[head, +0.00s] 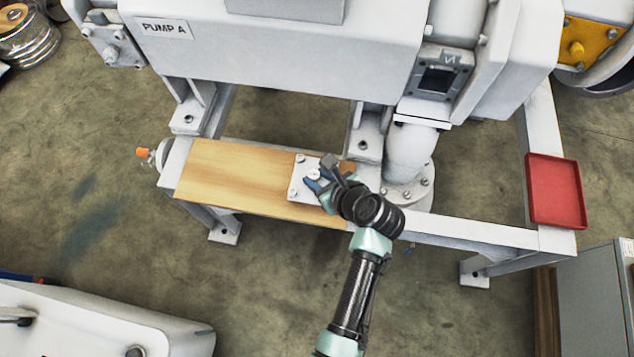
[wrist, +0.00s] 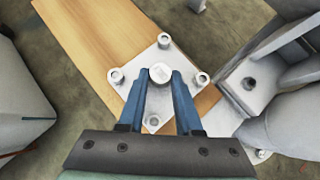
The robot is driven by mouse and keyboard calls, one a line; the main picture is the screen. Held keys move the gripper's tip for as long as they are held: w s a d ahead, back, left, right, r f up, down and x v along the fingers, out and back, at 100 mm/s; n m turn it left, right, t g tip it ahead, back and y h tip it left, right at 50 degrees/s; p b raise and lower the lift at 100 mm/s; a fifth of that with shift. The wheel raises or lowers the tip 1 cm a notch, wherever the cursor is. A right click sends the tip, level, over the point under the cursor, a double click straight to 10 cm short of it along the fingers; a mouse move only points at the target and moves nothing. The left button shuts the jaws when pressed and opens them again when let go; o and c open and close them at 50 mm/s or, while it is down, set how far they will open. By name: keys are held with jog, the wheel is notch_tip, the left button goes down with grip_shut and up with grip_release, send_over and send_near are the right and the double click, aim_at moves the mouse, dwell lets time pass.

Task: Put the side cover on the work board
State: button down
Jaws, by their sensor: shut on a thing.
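The side cover (head: 299,190) is a square, pale metal plate with bolts at its corners and a round knob in its centre. It lies over the right part of the wooden work board (head: 230,180); whether it touches the board or is just above it, I cannot tell. In the wrist view the cover (wrist: 178,62) sits cornerwise above the board (wrist: 90,35). My gripper (head: 316,182) is over the cover from the right. In the wrist view its two blue fingers (wrist: 161,82) are shut on the central knob. Part of the cover is hidden by my gripper.
A white pump labelled PUMP A (head: 270,50) stands right behind the board. A white pipe (head: 408,155) with a bolted flange rises to the right of my gripper. A red tray (head: 556,190) is on the frame at the far right. The board's left part is clear.

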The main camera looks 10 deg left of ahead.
notch_tip(320, 180, down, 3)
jog(key=shift+f+b, duration=0.15)
jog(key=shift+b, duration=0.65)
jog(key=c, duration=0.6)
grip_release()
jog(key=p+v, duration=0.5)
jog(key=v, duration=0.7)
